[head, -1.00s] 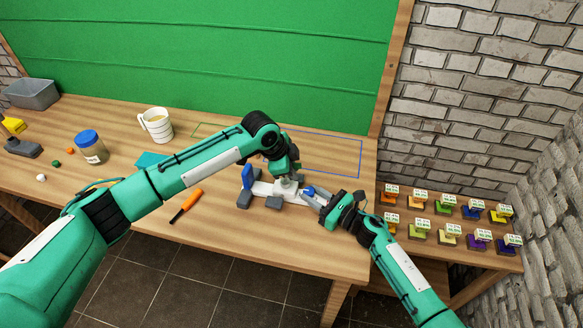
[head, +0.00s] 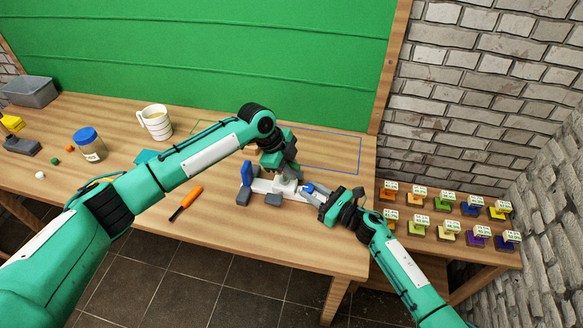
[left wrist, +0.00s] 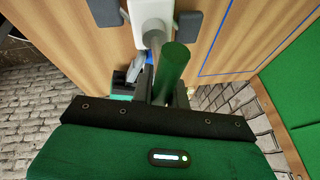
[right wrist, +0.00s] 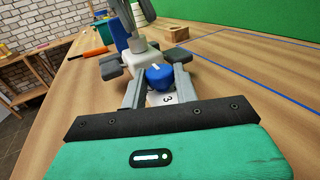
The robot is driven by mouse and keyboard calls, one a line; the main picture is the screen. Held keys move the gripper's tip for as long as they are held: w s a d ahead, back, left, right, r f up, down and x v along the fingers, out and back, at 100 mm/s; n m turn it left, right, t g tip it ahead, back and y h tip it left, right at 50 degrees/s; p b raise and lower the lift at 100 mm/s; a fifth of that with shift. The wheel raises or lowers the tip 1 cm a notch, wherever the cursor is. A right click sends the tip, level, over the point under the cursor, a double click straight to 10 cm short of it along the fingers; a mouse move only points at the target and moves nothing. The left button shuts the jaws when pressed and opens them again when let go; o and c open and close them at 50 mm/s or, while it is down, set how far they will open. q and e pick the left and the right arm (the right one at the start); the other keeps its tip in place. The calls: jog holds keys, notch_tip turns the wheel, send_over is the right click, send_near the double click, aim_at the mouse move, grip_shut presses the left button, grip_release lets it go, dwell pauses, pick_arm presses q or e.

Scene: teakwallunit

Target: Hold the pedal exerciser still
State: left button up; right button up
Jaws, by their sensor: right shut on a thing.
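The pedal exerciser (head: 262,186) lies on the wooden table, with a white body, grey feet and blue pedal parts. It also shows in the right wrist view (right wrist: 136,62) and the left wrist view (left wrist: 152,18). My right gripper (head: 314,194) is shut on its near end. The fingers flank a blue part and a white piece marked 3 in the right wrist view. My left gripper (left wrist: 171,92) is above the body. A green cylinder (left wrist: 173,65) stands between its fingers, with a grey shaft beside it; whether they grip it is unclear.
Several coloured blocks with labels (head: 445,200) stand at right. The table's front edge is close to the exerciser.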

pick_arm(q)
jog(key=o, duration=0.5)
jog(key=shift+f, duration=0.1)
jog(key=d+r+v, duration=0.1)
jog(key=d+v, duration=0.1)
jog(key=v, duration=1.6)
jog(key=shift+d+r, duration=0.25)
jog(key=shift+r, duration=0.05)
jog(key=shift+w, duration=0.1)
